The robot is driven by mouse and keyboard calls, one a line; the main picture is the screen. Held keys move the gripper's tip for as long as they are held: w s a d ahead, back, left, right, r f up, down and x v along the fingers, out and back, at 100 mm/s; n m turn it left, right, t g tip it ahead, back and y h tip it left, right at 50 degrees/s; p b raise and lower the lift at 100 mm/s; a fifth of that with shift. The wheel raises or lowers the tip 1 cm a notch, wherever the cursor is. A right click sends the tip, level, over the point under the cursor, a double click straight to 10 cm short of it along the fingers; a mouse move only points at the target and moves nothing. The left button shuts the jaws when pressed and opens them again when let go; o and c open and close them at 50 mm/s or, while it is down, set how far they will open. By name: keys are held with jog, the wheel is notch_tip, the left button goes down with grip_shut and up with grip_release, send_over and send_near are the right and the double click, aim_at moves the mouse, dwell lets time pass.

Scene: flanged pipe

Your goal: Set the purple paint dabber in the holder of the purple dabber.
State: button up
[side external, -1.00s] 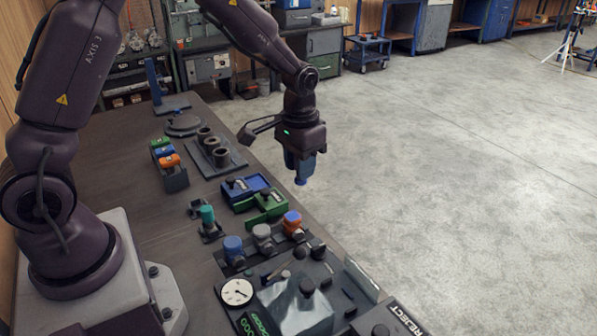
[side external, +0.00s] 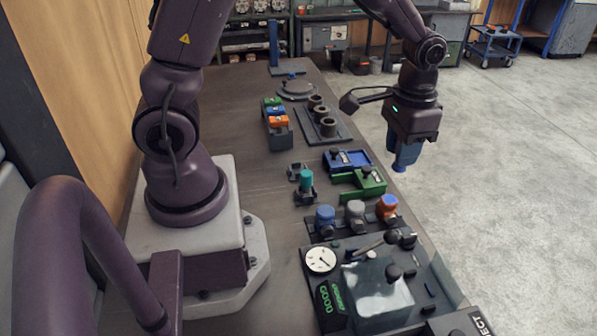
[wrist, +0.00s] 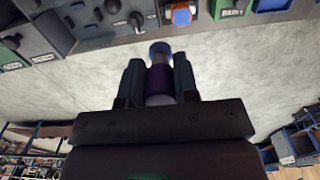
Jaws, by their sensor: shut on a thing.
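My gripper (side external: 405,148) is shut on the purple paint dabber, above floor level just past the right edge of the bench. In the wrist view the dabber (wrist: 160,80) stands between the two fingers, with a purple middle, a pale band and a blue end. In the side view only its blue end (side external: 399,168) shows below the fingers. A row of holders on the bench carries a blue-topped piece (side external: 325,214), a grey-topped piece (side external: 355,210) and an orange and blue piece (side external: 387,206). I cannot tell which holder is the purple dabber's.
A blue box (side external: 346,160) and a green box (side external: 362,185) lie on the bench left of my gripper. A teal-topped piece (side external: 306,180) stands in a small base. A dial (side external: 320,260) and a clear cover (side external: 378,288) are at the front. Floor lies right of the bench.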

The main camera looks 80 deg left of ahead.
dwell(0.3)
jog(key=s+a+f+n, duration=0.2)
jog(key=a, duration=0.5)
jog(key=n, duration=0.7)
send_near(298, 170)
jog(key=shift+s+d, duration=0.2)
jog(key=shift+d, duration=0.4)
jog(key=shift+f, duration=0.15)
jog(key=shift+f, duration=1.1)
jog(key=shift+f, duration=1.1)
